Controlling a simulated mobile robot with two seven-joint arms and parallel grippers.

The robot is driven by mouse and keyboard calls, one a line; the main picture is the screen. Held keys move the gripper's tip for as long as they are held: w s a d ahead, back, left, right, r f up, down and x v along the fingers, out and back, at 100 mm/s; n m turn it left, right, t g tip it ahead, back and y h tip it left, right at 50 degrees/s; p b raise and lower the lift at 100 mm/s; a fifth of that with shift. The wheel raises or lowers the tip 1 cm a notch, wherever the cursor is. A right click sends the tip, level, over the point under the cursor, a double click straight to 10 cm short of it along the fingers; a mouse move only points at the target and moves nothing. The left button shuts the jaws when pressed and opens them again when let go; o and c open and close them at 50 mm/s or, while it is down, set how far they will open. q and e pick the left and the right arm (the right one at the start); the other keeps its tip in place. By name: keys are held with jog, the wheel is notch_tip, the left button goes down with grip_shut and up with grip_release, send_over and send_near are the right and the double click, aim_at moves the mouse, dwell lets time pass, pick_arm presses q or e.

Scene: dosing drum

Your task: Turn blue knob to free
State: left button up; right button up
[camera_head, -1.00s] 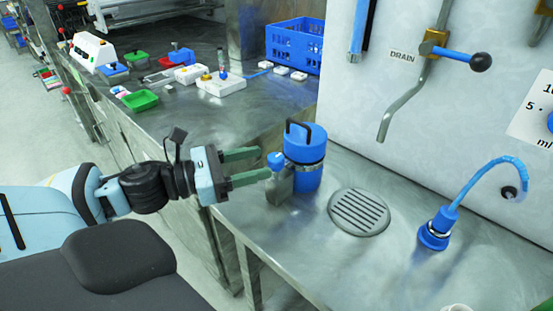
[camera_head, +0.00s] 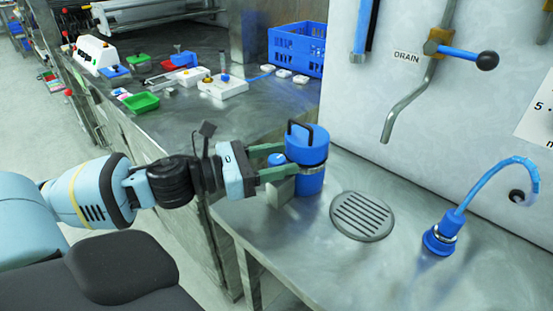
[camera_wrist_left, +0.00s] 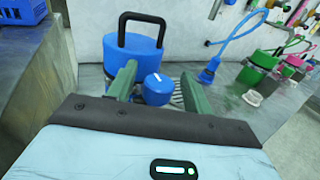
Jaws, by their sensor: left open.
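The blue knob (camera_head: 276,159) sits on a small grey metal block (camera_head: 280,191) at the left side of a blue drum (camera_head: 312,150) with a black handle. In the left wrist view the knob (camera_wrist_left: 157,90) is a round blue cap with a white mark on its top. My left gripper (camera_head: 281,160) is open, with one green finger on either side of the knob. My right gripper is not in view.
A round drain grate (camera_head: 362,216) lies right of the drum. A blue fitting with a hose (camera_head: 439,235) stands farther right. A lever valve and pipe (camera_head: 430,60) hang on the wall. A blue crate (camera_head: 297,45) is behind. The wrist view shows green and pink fittings (camera_wrist_left: 262,68).

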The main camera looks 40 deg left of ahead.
pick_arm(q)
jog(key=c, duration=0.9)
jog(key=shift+c, duration=0.2)
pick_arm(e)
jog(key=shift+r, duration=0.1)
